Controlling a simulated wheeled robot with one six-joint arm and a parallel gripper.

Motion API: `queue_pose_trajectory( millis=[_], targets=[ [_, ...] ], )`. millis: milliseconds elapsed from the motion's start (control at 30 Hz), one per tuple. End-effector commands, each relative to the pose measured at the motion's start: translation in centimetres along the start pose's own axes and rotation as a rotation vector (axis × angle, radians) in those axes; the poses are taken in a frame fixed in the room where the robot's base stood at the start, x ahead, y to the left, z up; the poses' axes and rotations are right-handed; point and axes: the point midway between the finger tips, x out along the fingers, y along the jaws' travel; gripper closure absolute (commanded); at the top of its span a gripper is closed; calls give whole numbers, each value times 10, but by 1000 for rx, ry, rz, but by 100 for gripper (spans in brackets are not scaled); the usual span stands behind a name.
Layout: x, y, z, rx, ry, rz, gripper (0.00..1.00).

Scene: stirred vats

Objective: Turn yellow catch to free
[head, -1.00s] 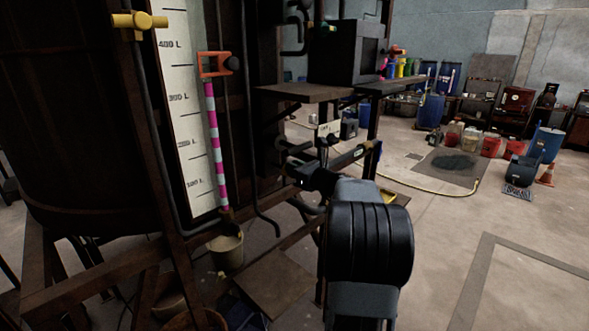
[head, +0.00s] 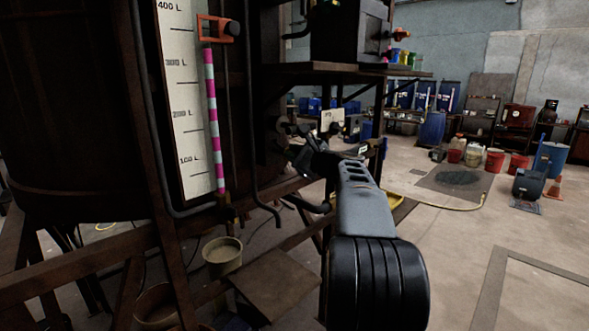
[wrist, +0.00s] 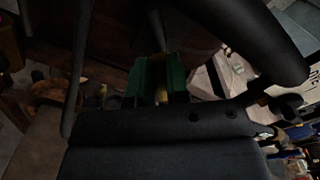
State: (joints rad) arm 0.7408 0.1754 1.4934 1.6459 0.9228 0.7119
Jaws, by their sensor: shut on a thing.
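My gripper shows in the wrist view (wrist: 157,78) as two green finger pads, shut on a narrow yellow piece (wrist: 159,93) that appears to be the yellow catch. Only a small part of that piece shows between the pads. How far it is turned cannot be told. In the head view my gripper (head: 299,152) is a dark shape low beside the vat (head: 70,110), under the shelf; the catch is hidden there.
A level scale (head: 187,120), a pink-and-white tube (head: 213,125) and an orange clamp (head: 216,28) are on the vat's front. A dark curved bar (wrist: 262,40) crosses close by in the wrist view.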

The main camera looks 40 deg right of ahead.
Motion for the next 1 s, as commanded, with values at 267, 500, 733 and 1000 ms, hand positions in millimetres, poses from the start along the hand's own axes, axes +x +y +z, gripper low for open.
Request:
queue_pose_trajectory(
  millis=[267, 500, 733, 1000],
  targets=[
    [0, 10, -6, -267, -1, 0, 100],
    [0, 13, -7, -483, 0, 0, 100],
    [0, 14, -7, -656, -1, 0, 100],
    [0, 15, -7, -788, -1, 1, 100]
  ],
)
